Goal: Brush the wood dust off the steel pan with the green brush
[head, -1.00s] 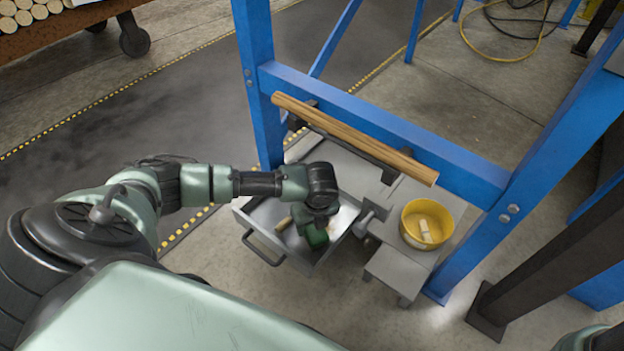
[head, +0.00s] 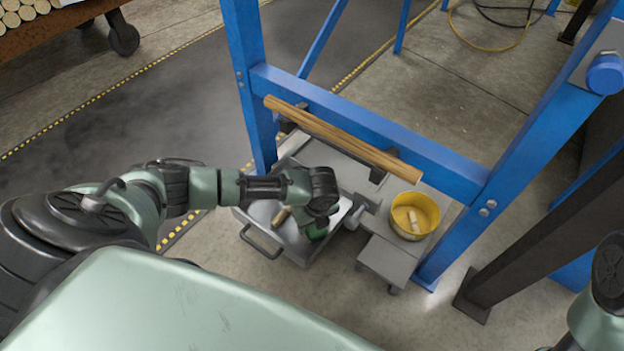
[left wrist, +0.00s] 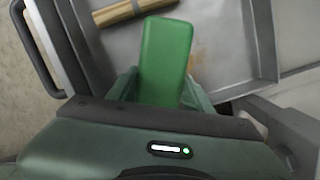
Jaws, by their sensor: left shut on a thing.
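My left gripper (head: 314,224) is shut on the green brush (head: 316,233), low over the steel pan (head: 292,249). In the left wrist view the brush (left wrist: 166,55) stands out between the fingers of the gripper (left wrist: 160,92), and its smooth green block hides part of the pan (left wrist: 230,55). A faint brownish patch of wood dust (left wrist: 200,48) shows on the pan floor just right of the brush. I cannot tell whether the brush touches the pan. My right gripper is out of view; only part of that arm shows at the right edge.
A short wooden piece (head: 281,215) lies in the pan. A yellow bowl (head: 427,231) with pale pieces stands to the right on a grey surface. A blue frame (head: 350,115) with a long wooden rod (head: 340,136) rises behind the pan. Open floor lies at the front.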

